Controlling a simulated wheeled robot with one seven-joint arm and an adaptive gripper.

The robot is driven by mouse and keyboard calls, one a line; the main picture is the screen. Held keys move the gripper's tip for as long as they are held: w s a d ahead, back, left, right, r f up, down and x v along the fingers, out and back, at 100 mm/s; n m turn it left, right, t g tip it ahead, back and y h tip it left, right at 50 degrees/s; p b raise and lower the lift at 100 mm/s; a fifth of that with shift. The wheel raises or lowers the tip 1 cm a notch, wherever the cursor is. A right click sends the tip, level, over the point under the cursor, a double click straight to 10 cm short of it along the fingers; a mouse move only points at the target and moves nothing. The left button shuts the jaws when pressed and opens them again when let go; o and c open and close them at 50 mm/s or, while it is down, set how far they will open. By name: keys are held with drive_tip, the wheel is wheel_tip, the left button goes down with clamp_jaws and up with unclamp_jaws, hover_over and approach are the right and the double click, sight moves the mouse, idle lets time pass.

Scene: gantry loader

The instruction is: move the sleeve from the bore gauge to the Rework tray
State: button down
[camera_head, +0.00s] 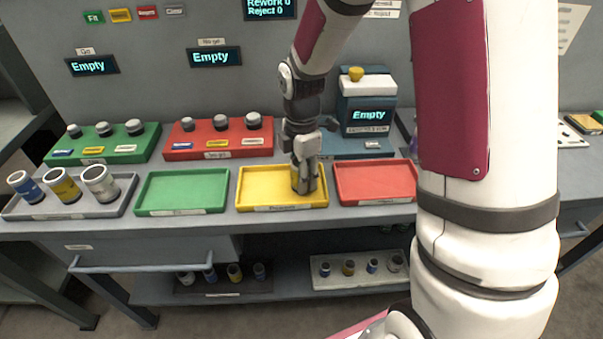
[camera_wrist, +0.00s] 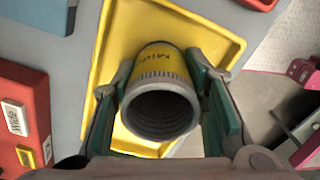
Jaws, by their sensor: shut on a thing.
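My gripper (camera_head: 305,181) is over the yellow tray (camera_head: 256,200) in the head view, low at its right half. It is shut on the yellow-banded sleeve (camera_head: 295,180), which is partly hidden by the fingers. In the wrist view the sleeve (camera_wrist: 162,105) stands between the two green-padded fingers (camera_wrist: 165,100), its grey ribbed open end facing the camera. Whether it touches the tray floor I cannot tell. The bore gauge (camera_head: 368,100) stands behind at the right with a yellow knob on top, and its display reads "Empty".
A green tray (camera_head: 183,191) lies left of the yellow one and a red tray (camera_head: 375,180) right; both look empty. A grey tray (camera_head: 70,210) at far left holds three sleeves. Green (camera_head: 148,141) and red (camera_head: 268,148) gauge blocks stand behind. My arm hides the right side.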

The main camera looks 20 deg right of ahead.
drive_tip(key=shift+f, duration=0.15)
drive_tip(key=c, duration=1)
unclamp_jaws()
drive_tip(key=shift+o, duration=0.2)
wheel_tip(320, 180, up, 12)
drive_tip(key=s+r+m+t, duration=0.2)
drive_tip(key=s+r+m, duration=0.65)
drive_tip(key=s, duration=0.25)
drive_tip(key=s+r+m+t, duration=0.1)
drive_tip(key=s+m, duration=0.9)
drive_tip(key=s, duration=0.3)
drive_tip(key=shift+s+a+t+p, duration=0.3)
drive_tip(key=shift+s+a+p, duration=0.05)
drive_tip(key=shift+s+p, duration=0.1)
drive_tip(key=shift+r, duration=0.15)
